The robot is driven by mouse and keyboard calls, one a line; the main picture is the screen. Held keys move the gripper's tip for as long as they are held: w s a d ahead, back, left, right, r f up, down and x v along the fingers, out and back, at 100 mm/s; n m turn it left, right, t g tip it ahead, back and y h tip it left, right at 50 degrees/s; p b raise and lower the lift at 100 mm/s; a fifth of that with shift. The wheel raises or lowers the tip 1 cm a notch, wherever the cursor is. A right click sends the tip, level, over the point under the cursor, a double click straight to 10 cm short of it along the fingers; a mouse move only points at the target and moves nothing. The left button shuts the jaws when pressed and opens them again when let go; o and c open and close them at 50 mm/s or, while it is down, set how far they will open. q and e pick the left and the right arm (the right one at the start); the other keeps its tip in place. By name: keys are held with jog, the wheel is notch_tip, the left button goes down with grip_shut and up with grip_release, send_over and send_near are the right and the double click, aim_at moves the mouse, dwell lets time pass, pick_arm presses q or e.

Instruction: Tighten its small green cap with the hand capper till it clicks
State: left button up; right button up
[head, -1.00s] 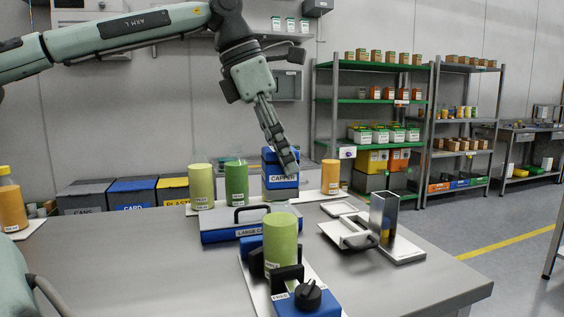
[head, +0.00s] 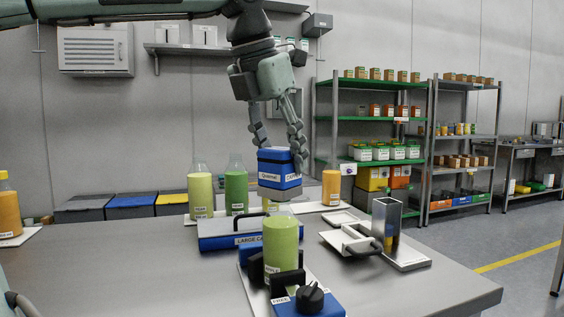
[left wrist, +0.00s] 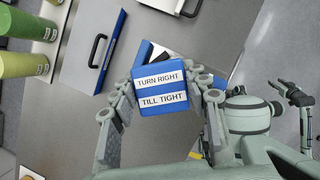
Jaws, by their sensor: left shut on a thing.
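My left gripper (head: 279,150) is shut on the blue hand capper (head: 279,170), upright above the clamped bottle. In the left wrist view the capper (left wrist: 160,92) shows the words "TURN RIGHT" and "TILL TIGHT" between the fingers. The light green bottle (head: 281,248) stands upright in a holder with dark jaws (head: 257,270). The capper's underside is close to the bottle's clear neck; I cannot tell whether they touch. I cannot see the small green cap. My right gripper (left wrist: 290,93) shows small at the right of the left wrist view, its jaws unclear.
The holder has a blue block with a black knob (head: 310,297). A blue case with a handle (head: 225,233) lies behind it. Filled bottles (head: 236,190) stand at the back. A metal hopper (head: 386,222) is at the right. The front left table (head: 130,270) is clear.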

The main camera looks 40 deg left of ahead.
pick_arm(q)
jog(key=shift+n+y, duration=0.5)
jog(key=shift+n, duration=0.7)
jog(key=shift+f+b, duration=0.15)
jog(key=shift+b, duration=0.2)
jog(key=m+h+p, duration=0.1)
jog(key=m+p, duration=0.1)
jog(key=m, duration=0.1)
jog(key=shift+d+m+h+p, duration=0.1)
jog(key=shift+m+h+p, duration=0.7)
jog(key=shift+m+p, duration=1)
jog(key=shift+m, duration=0.5)
